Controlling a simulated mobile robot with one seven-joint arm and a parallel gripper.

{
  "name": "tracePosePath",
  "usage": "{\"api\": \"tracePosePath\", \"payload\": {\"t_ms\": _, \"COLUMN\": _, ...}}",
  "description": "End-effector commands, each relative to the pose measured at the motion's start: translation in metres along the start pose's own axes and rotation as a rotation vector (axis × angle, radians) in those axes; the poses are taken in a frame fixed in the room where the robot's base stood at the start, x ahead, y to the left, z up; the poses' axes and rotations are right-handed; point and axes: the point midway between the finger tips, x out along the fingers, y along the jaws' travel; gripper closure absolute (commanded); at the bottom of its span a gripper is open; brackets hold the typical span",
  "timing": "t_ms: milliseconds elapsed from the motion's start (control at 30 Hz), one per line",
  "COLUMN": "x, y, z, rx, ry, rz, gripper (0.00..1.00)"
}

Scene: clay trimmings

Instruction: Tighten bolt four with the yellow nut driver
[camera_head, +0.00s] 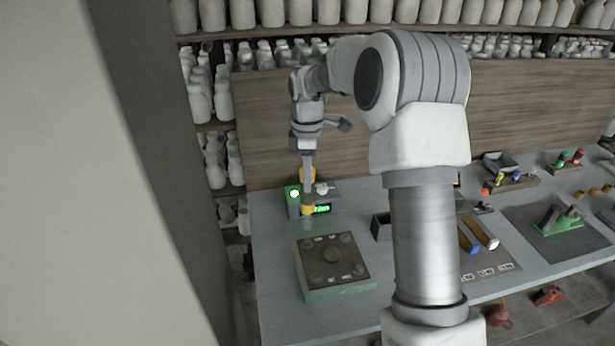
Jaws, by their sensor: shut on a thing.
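My gripper (308,168) points down over the left part of the bench. It is shut on the yellow nut driver (307,209), which hangs upright. The driver's grey lower end appears just behind the far left edge of the bolt plate in the picture; its exact height above the bench is hard to tell. The bolt plate is a dark square on a green block (340,291), with a round dark centre and several round bolt spots around it. Which one is bolt four cannot be read.
A dark open box (381,227) is right of the plate. My arm hides the bench's middle. Shelves of white bottles stand behind.

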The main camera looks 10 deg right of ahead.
Motion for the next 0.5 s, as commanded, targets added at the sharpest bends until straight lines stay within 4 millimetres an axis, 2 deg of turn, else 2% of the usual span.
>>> {"api": "tracePosePath", "payload": {"t_ms": 233, "x": -0.002, "y": 0.000, "z": 0.000, "rx": 0.000, "ry": 0.000, "rz": 0.002, "gripper": 1.00}}
{"api": "tracePosePath", "payload": {"t_ms": 500, "x": 0.016, "y": 0.001, "z": 0.000, "rx": 0.000, "ry": 0.000, "rz": 0.002, "gripper": 1.00}}
